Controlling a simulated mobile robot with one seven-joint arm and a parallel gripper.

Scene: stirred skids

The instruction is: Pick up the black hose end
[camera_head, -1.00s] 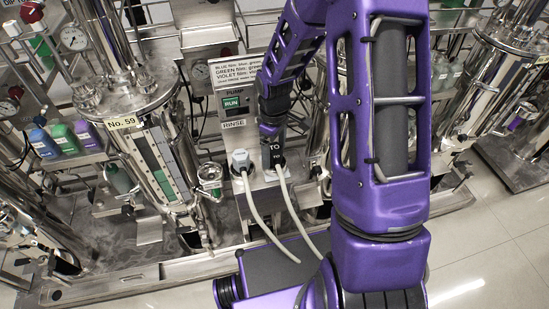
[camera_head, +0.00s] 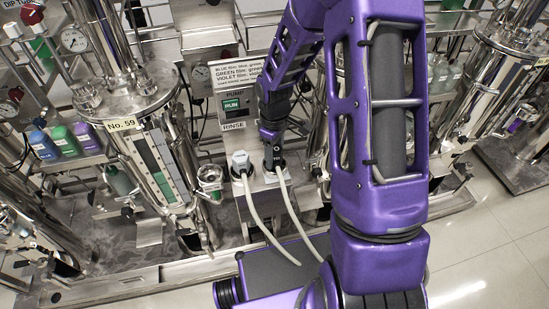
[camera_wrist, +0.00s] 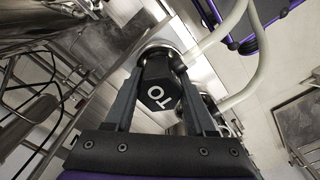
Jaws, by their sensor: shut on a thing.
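The black hose end (camera_head: 276,155) with white lettering stands at a round socket on the steel panel in the head view. In the wrist view its black top (camera_wrist: 157,88), marked "TO", lies between my two fingers. My gripper (camera_head: 271,140) is over it from above and shut on it; the gripper also shows in the wrist view (camera_wrist: 160,70). A pale hose (camera_head: 290,205) runs from the hose end down and to the right. A metal ring (camera_wrist: 163,46) shows behind it. How deep the hose end sits in its socket is hidden.
A second pale hose with a white end (camera_head: 240,160) stands close on the left. A steel vessel marked "No. 59" (camera_head: 125,100) stands at left. Tiled floor (camera_head: 490,235) is clear at right.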

